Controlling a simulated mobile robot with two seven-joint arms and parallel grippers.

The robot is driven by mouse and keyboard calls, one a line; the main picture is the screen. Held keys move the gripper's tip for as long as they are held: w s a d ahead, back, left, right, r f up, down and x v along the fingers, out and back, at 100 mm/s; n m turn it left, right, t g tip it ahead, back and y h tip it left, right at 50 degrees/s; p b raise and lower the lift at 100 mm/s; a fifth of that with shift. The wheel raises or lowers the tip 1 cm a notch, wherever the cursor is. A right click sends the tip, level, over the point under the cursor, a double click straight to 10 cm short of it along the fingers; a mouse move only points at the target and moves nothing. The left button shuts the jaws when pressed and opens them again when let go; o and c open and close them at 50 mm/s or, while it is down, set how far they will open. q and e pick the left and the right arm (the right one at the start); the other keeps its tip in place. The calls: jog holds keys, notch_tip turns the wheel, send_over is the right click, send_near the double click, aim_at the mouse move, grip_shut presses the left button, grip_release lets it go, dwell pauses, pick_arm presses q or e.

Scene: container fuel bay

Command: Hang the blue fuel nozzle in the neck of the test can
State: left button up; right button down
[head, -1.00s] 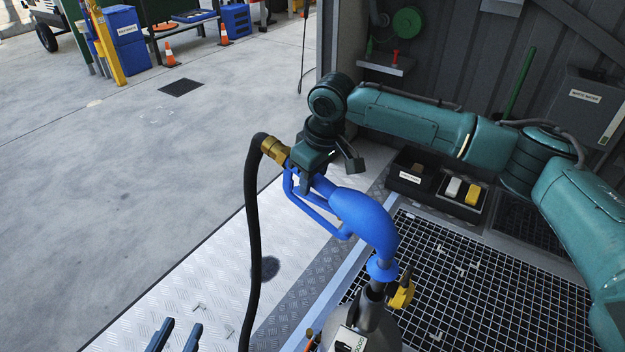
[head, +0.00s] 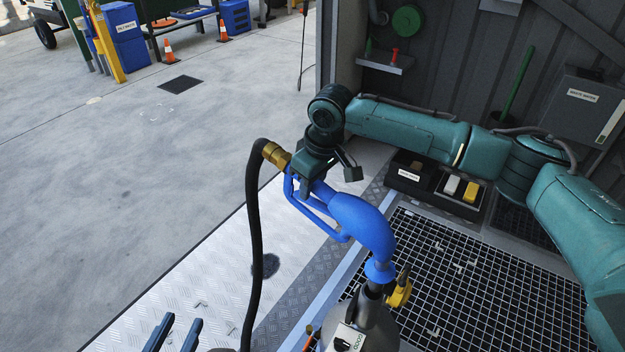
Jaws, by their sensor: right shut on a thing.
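The blue fuel nozzle (head: 358,220) is in the middle of the head view, tilted with its spout end down. My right gripper (head: 308,182) is shut on its handle end, near the brass coupling (head: 275,154). The black hose hangs from that coupling. The grey test can (head: 375,328) stands at the bottom, with a yellow cap (head: 400,292) beside its neck (head: 372,290). The blue collar of the nozzle is right over the neck, and the spout appears to run into it; how deep is hidden. My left gripper (head: 174,334) is open and empty at the bottom left.
A dark grate (head: 490,275) lies right of the can. A black tray (head: 408,182) with yellow and white items stands behind it. A blue waste bin (head: 120,38) and orange cones (head: 169,50) are far left. The concrete floor at left is clear.

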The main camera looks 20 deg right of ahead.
aim_at(315, 201)
jog(key=shift+p, duration=0.3)
jog(key=shift+f, duration=0.15)
jog(key=shift+s+x, duration=0.1)
jog(key=shift+x, duration=0.55)
jog(key=shift+s+x, duration=0.15)
jog(key=shift+x, duration=0.5)
jog(key=shift+d+f, duration=0.1)
jog(key=shift+f, duration=0.15)
jog(key=shift+s+d+b+x, duration=0.15)
jog(key=shift+s+b+x, duration=0.05)
jog(key=shift+x, duration=0.85)
jog(key=shift+s+d+b+x, duration=0.1)
jog(key=shift+s+b+x, duration=0.1)
jog(key=shift+x, duration=0.9)
jog(key=shift+f, duration=0.1)
jog(key=c, duration=1)
grip_release()
jog(key=shift+f, duration=0.1)
